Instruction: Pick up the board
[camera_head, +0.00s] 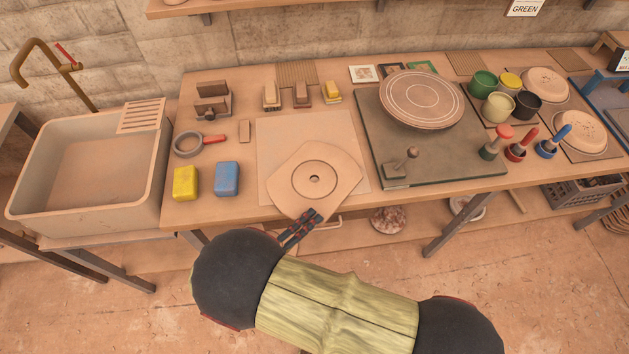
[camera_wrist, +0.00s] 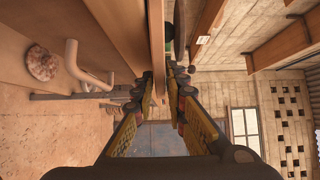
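The board (camera_head: 338,180) is a light wooden plate with a ring mark and a small dark centre hole. In the head view it lies askew, with its near corner reaching over the table's front edge. My gripper (camera_head: 302,227) is at that near corner. In the wrist view the board (camera_wrist: 157,45) shows edge-on as a thin strip. Its near end reaches between the two fingers of my gripper (camera_wrist: 160,88). The fingers look apart, with a gap on either side of the strip. Contact with the board is not clear.
A pale mat (camera_head: 275,135) lies under the board on the table. A yellow block (camera_head: 185,183) and a blue block (camera_head: 227,179) stand left. A dark slab (camera_head: 440,165) with a round disc (camera_head: 422,98) lies right. A sink (camera_head: 90,180) is far left.

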